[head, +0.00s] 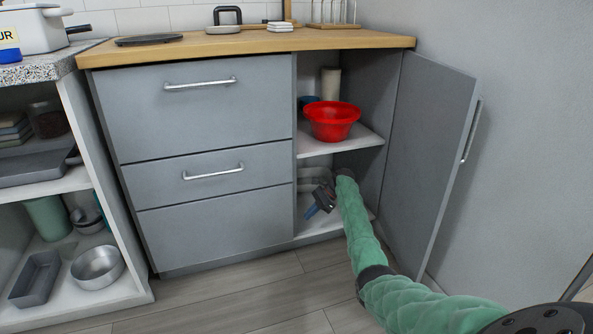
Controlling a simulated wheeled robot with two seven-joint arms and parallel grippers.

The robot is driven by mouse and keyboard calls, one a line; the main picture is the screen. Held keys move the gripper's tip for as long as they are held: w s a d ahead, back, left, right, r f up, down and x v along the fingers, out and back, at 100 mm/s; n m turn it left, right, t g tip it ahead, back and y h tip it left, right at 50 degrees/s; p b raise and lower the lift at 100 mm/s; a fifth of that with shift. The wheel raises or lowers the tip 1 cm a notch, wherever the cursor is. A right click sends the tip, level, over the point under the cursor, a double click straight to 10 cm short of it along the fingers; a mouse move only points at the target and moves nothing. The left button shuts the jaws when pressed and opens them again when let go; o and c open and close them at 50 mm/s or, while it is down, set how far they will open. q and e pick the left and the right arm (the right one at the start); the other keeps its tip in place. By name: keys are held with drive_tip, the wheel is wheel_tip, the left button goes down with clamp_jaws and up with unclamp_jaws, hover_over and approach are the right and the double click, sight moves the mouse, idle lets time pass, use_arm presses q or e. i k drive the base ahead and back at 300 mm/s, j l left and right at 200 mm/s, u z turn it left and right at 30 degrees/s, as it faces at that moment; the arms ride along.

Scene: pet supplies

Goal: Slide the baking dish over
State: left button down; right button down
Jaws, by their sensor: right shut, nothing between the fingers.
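A pale grey rounded object (311,176) stands on the lower shelf of the open cabinet, partly hidden behind my right gripper. It may be the baking dish, but I cannot tell for sure. My right gripper (312,211) is inside that lower compartment, shut and empty, in front of the pale object. I cannot tell whether they touch. My left gripper is not in view.
A red bowl (331,121) sits on the shelf above my gripper. The cabinet door (436,150) stands open at the right. Drawers (210,180) are closed to the left. An open shelf unit at far left holds a rectangular pan (36,279) and a round pan (97,268).

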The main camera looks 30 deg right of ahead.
sight(305, 175)
drive_tip(key=i+l, duration=1.2)
